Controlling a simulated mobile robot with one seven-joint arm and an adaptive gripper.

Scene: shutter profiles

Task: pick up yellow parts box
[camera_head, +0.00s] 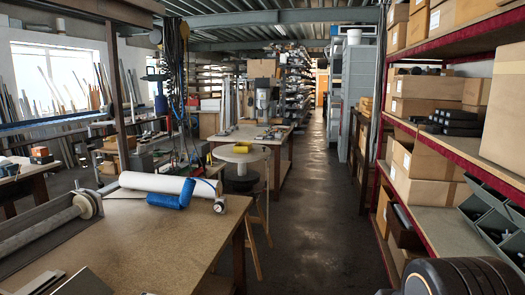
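A small yellow box (241,149), which looks like the yellow parts box, sits on top of a round table (254,156). The table stands in the middle distance, just left of the picture's centre. The box is small in the picture, and its contents cannot be told. A dark rounded part of my arm with a gold ring shows at the bottom right corner. My gripper's fingers are not in view. No wrist view is given.
Shelving with cardboard boxes (430,86) and grey bins (487,218) lines the right. The aisle floor (318,200) between is clear.

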